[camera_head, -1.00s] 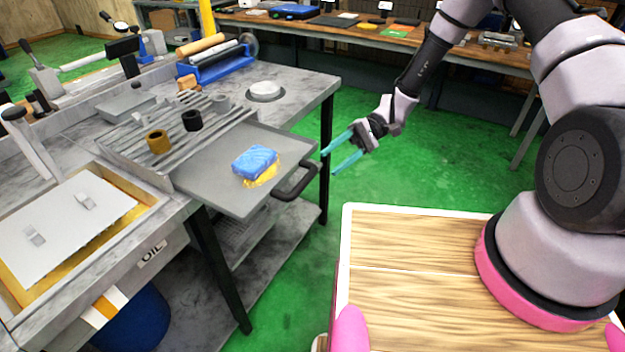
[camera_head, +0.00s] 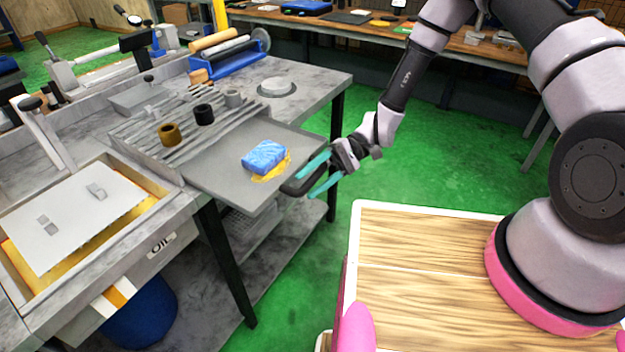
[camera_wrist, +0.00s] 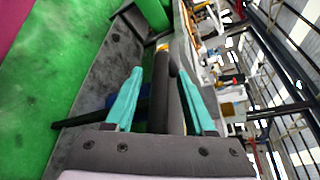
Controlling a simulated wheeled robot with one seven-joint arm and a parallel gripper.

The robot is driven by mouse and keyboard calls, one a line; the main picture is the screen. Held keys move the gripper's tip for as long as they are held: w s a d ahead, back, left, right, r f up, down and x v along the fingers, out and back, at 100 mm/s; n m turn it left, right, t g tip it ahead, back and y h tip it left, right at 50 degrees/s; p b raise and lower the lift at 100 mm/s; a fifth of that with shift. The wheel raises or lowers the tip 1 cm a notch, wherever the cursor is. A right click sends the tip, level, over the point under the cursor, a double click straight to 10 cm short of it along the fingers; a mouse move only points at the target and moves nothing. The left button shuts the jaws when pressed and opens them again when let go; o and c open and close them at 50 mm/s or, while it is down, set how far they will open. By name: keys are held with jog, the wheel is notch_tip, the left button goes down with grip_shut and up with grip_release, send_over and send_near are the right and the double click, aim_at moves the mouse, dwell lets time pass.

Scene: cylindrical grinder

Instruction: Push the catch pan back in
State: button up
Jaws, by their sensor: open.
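The catch pan (camera_head: 222,182) is a flat grey tray sticking out from under the slatted grate on the grinder table. A dark handle (camera_head: 304,177) is on its outer edge. A blue block or cloth (camera_head: 264,157) lies on the pan over a yellow patch (camera_head: 272,172). My gripper (camera_head: 318,174) is open at the handle, its teal fingers on either side of it. In the wrist view the dark handle (camera_wrist: 166,90) runs between the open fingers. I cannot tell whether the fingers touch it.
The slatted grate (camera_head: 180,130) carries a brass ring (camera_head: 168,134) and a black ring (camera_head: 203,114). An oil tank (camera_head: 150,245) stands at the left. Table legs (camera_head: 225,262) and a lower shelf are below the pan. Green floor (camera_head: 440,165) is clear behind my gripper.

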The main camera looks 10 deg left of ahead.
grip_shut()
dwell(1.3)
